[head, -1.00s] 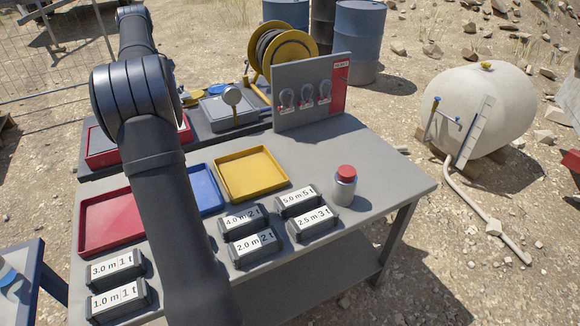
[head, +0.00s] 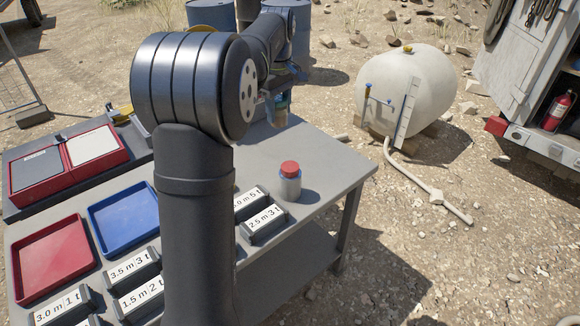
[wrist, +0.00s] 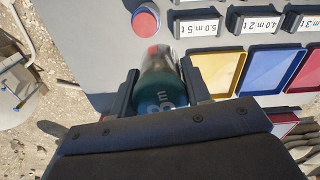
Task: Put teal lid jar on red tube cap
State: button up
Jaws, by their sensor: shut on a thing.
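The teal lid jar (wrist: 160,92) is between the two fingers of my gripper (wrist: 159,72) in the wrist view, with its teal part towards me and a clear part beyond. In the head view my gripper (head: 278,85) is above the table's far right part, and the jar shows only small below it (head: 281,115). The red tube cap (head: 290,168) tops a grey container standing upright near the table's right edge. It also shows in the wrist view (wrist: 146,18), beyond the fingertips and apart from the jar.
Labelled blocks (head: 264,223) stand close to the left of the red-capped container. Blue (head: 125,215) and red (head: 52,255) trays lie at the left; a yellow tray (wrist: 218,70) shows in the wrist view. The tabletop right of the container is clear.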

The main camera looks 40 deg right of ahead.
jog(key=s+d+m, duration=0.2)
jog(key=s+d, duration=0.3)
jog(key=s, duration=0.7)
send_over(290, 166)
notch_tip(290, 166, down, 13)
jog(key=shift+r, duration=0.2)
jog(key=shift+f, duration=1.95)
jog(key=shift+s+f, duration=0.1)
jog(key=o, duration=1)
jog(key=shift+o, duration=0.2)
notch_tip(290, 166, up, 12)
